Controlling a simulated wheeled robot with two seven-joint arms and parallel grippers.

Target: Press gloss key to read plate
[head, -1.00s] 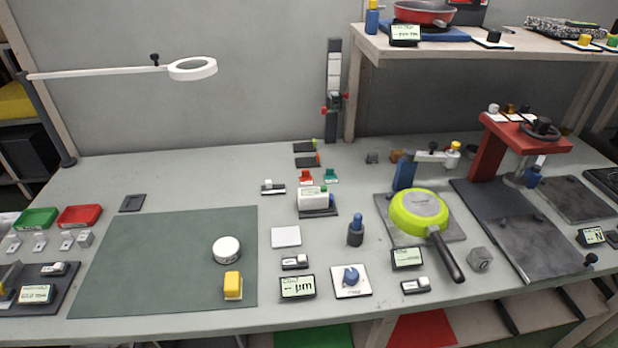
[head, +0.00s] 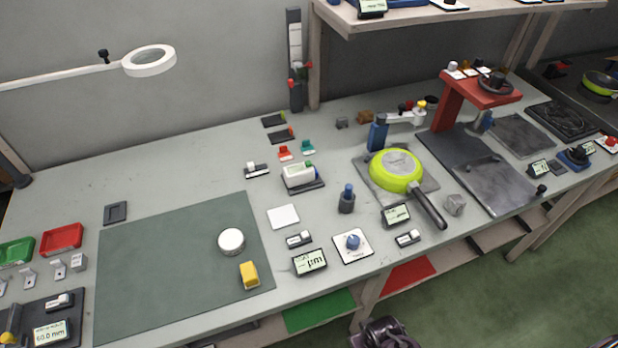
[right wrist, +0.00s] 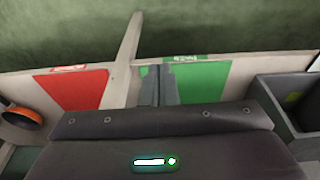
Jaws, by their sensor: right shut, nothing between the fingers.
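Several small keys with white caps stand on the bench in the head view; I cannot read which is the gloss key. One (head: 299,239) is above the µm display (head: 309,263), one (head: 408,238) is below another display (head: 397,214), and one (head: 257,170) is farther back. A square white plate (head: 283,216) lies flat beside the green mat. A white meter with a green button (head: 302,176) stands on a dark base. My right gripper (right wrist: 158,85) is shut and empty, below the bench front in the right wrist view. My left gripper is not in view.
A blue knob (head: 353,241) and a blue-topped post (head: 347,199) stand near the keys. A lime pan (head: 396,170) lies on a grey plate, its handle toward the front edge. The green mat (head: 165,265) is mostly clear. A shelf (head: 440,22) overhangs the back.

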